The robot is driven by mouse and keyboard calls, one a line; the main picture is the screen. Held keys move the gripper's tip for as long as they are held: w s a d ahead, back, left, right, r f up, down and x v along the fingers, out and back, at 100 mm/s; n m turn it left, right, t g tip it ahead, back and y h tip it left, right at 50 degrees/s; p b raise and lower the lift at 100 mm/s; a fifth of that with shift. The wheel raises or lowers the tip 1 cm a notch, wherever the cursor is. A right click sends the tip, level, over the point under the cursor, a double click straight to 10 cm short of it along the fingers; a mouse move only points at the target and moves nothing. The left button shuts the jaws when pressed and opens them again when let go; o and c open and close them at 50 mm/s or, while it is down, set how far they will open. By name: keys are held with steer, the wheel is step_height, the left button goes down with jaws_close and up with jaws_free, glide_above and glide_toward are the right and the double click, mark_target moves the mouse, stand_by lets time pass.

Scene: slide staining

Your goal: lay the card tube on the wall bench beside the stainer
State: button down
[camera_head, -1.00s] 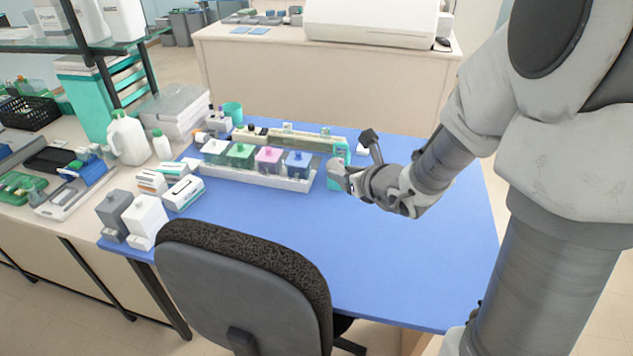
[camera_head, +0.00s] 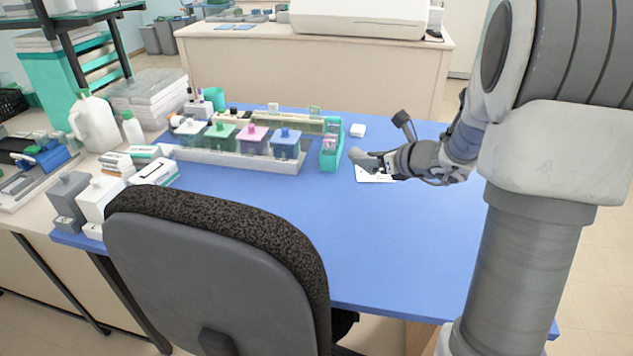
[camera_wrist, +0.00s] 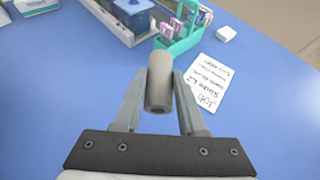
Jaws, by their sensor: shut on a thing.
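My gripper (camera_wrist: 158,98) is shut on the card tube (camera_wrist: 159,80), a plain grey-brown cylinder with a dark opening at its near end. The tube sits between both fingers and points away from the wrist, above the blue bench top (camera_wrist: 75,90). In the head view my gripper (camera_head: 378,162) is low over the blue bench, right of the teal rack (camera_head: 331,158); the tube is small there and hard to separate from the fingers. A far pale bench (camera_head: 270,70) carries a large white machine (camera_head: 360,18), possibly the stainer.
A handwritten white card (camera_wrist: 205,88) lies under and right of the tube. Staining jars with coloured lids (camera_head: 252,142) stand in a row on the left. A chair (camera_head: 210,255) blocks the near side. The blue bench's front right is clear.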

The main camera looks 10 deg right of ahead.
steer(key=b, duration=0.2)
glide_above(325, 194)
step_height(325, 194, down, 6)
steer(key=shift+f, duration=0.1)
steer(key=shift+f+b, duration=0.7)
steer(key=shift+f, duration=1.25)
steer(key=shift+f, duration=0.15)
steer(key=c, duration=0.9)
jaws_free()
steer(key=o, duration=0.4)
